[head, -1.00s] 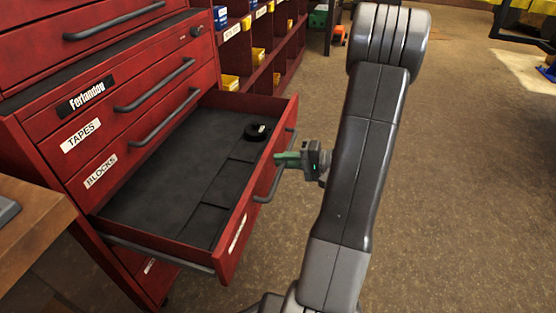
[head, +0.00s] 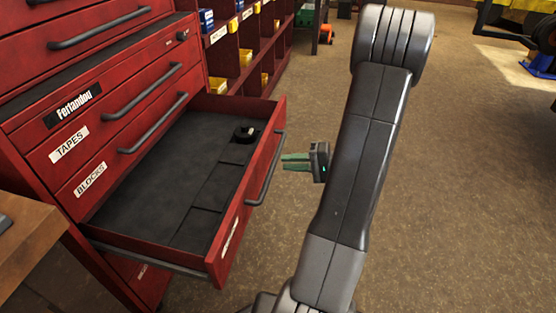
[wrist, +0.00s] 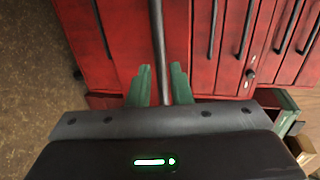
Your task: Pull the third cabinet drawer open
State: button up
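The third drawer (head: 180,190) of the red cabinet (head: 105,95) stands pulled well out, with a black lining and a small dark round object (head: 246,133) inside. Its grey bar handle (head: 266,170) is on the drawer front. My gripper (head: 284,162) has green fingers and is just to the right of the handle, apart from it in the head view. In the wrist view my gripper (wrist: 160,82) has its fingers spread, with a handle bar (wrist: 158,45) showing in the gap beyond them. Nothing is held.
The drawers labelled TAPES (head: 69,145) and BLOCKS (head: 90,179) above are shut. A red shelf with yellow bins (head: 217,86) stands behind. A wooden bench (head: 30,235) is at the lower left.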

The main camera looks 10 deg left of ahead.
aim_at(273, 162)
jog(key=d+r+p, duration=0.1)
jog(key=d, duration=0.7)
jog(key=shift+d+r, duration=0.2)
jog(key=shift+r, duration=0.1)
jog(key=a+f+b, duration=0.1)
jog(key=a, duration=0.8)
jog(key=a+f+b, duration=0.1)
jog(key=a, duration=0.4)
jog(key=shift+f+b, duration=0.3)
jog(key=shift+b, duration=0.05)
